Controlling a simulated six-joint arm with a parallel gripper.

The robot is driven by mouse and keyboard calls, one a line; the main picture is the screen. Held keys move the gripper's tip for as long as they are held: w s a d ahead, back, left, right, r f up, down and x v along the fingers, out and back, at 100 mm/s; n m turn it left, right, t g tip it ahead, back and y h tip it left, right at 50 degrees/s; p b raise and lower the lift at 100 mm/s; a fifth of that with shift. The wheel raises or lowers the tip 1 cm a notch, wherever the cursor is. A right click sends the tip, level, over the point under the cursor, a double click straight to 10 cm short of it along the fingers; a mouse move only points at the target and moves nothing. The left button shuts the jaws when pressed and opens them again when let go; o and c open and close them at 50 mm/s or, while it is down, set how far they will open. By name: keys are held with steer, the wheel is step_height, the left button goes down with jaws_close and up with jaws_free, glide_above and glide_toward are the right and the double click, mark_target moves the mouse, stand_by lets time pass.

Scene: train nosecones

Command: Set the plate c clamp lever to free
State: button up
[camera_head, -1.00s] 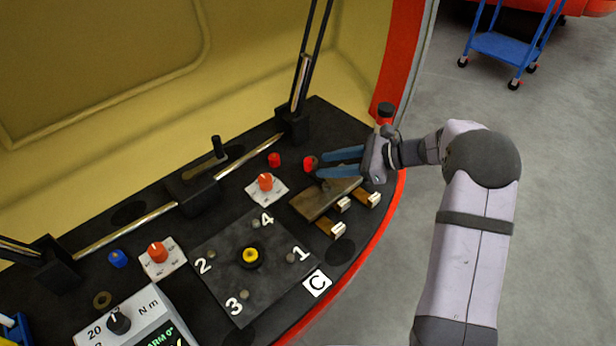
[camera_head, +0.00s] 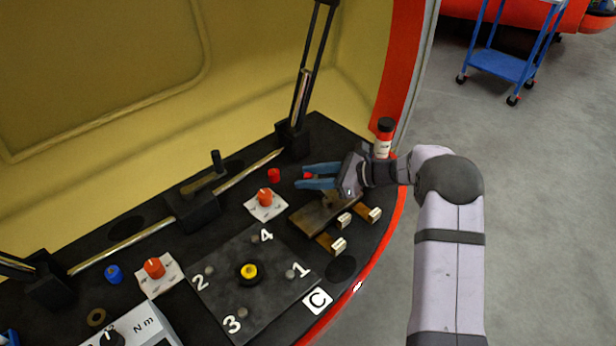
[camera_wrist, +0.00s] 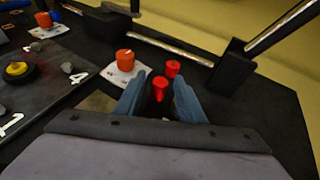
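Plate C (camera_head: 220,298) is a dark square on the console, numbered 1 to 4, with a yellow-topped knob (camera_head: 249,271) at its centre. I cannot tell which control is its clamp lever. A red knob (camera_head: 308,175) stands beyond the plate's right side; in the wrist view this red knob (camera_wrist: 160,88) appears between my fingers. A second red knob (camera_head: 274,175) is just left of it, beyond the fingertips (camera_wrist: 172,68). My gripper (camera_head: 302,176) has its blue fingers apart, with nothing visibly pinched. Whether a finger touches the knob cannot be told.
Orange knobs on white labels stand at the plate's upper edge (camera_head: 265,197) and left side (camera_head: 154,268). A brown block with wooden-handled levers (camera_head: 338,244) lies below my gripper. A red-and-white bottle (camera_head: 383,140) stands behind my wrist. A black upright (camera_head: 292,135) rises behind.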

steer(key=shift+w+a+f, duration=0.1)
steer(key=shift+a, duration=0.2)
steer(key=shift+c, duration=0.6)
jaws_close()
